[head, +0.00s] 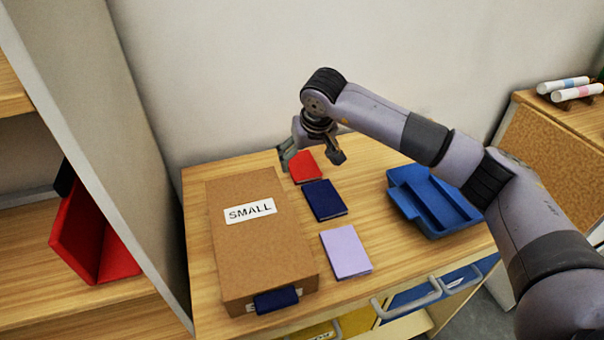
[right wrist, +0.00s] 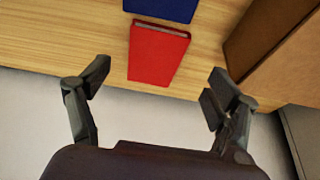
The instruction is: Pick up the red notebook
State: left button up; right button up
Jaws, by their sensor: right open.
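The red notebook (head: 304,168) lies flat near the back edge of the wooden table, behind a dark blue notebook (head: 324,200). My right gripper (head: 312,160) is open and empty above the red notebook and hides part of it in the head view. In the right wrist view the red notebook (right wrist: 157,54) shows between and beyond the two spread fingers (right wrist: 158,88), apart from them. My left gripper is not in view.
A brown box labelled SMALL (head: 262,250) stands close to the left of the notebooks. A lilac notebook (head: 346,252) lies in front. A blue tray (head: 432,200) is at the right. The wall (head: 230,80) is just behind the table.

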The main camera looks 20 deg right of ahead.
aim_at(304, 167)
jog(key=shift+w+f, duration=0.15)
jog(key=shift+f, duration=0.35)
jog(key=b+x, duration=0.2)
jog(key=x, duration=0.1)
jog(key=w+b+x, duration=0.1)
jog(key=x, duration=0.1)
jog(key=shift+d+r, duration=0.2)
jog(key=shift+d, duration=0.05)
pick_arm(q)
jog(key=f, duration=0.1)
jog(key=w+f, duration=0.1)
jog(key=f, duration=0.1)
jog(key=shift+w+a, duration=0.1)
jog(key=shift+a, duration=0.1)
pick_arm(e)
jog(key=shift+s+r, duration=0.1)
jog(key=shift+c, duration=0.2)
jog(key=c, duration=1.6)
